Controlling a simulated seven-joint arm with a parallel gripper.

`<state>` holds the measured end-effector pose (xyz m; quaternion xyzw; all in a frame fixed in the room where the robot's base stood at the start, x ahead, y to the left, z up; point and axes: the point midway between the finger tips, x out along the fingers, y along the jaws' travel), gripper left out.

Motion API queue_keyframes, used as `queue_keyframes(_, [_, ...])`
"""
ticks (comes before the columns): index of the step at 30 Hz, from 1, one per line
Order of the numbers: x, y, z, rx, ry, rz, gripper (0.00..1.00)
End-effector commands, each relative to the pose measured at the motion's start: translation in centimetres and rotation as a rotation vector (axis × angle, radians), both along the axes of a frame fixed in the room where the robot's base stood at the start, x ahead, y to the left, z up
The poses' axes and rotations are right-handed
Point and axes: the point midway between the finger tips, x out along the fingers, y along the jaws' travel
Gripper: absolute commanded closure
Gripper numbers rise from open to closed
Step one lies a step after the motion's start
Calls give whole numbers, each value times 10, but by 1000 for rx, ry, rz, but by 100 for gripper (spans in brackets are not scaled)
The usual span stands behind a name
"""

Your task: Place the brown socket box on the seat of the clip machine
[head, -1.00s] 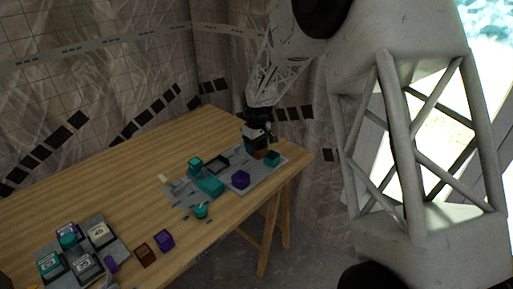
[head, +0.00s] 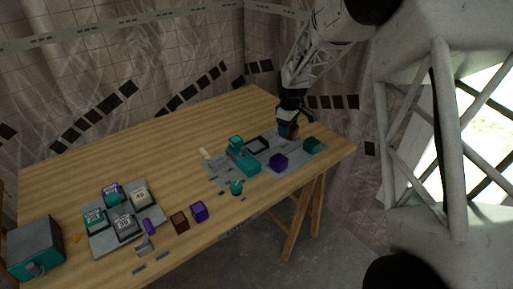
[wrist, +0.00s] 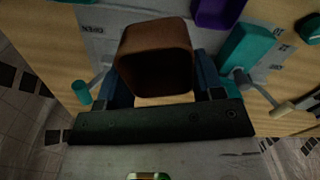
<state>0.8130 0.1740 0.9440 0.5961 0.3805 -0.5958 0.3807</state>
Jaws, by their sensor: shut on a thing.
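My gripper (head: 289,122) is shut on a brown socket box (head: 290,131) at the right part of the table. In the wrist view the brown box (wrist: 156,50) sits between my two blue fingers (wrist: 160,82), its hollow end facing the camera. A grey base plate (head: 220,172) carries a teal machine block (head: 244,163), which I take for the clip machine. A dark-rimmed square (head: 257,145) lies beside it, left of my gripper. I cannot tell whether that square is the seat, or whether the held box touches the plate.
A purple box (head: 278,162) and a teal box (head: 313,145) stand near my gripper. A second brown box (head: 180,222) and another purple box (head: 199,211) lie at the front. A tray (head: 154,215) with several labelled blocks is at the left. The table's back is clear.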

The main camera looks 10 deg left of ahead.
Motion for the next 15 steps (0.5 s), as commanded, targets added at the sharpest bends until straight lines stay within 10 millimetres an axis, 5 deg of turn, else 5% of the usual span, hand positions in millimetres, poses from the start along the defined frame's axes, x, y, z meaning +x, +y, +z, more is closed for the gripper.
queue_keyframes(15, [17, 73, 1, 0, 0, 658, 66])
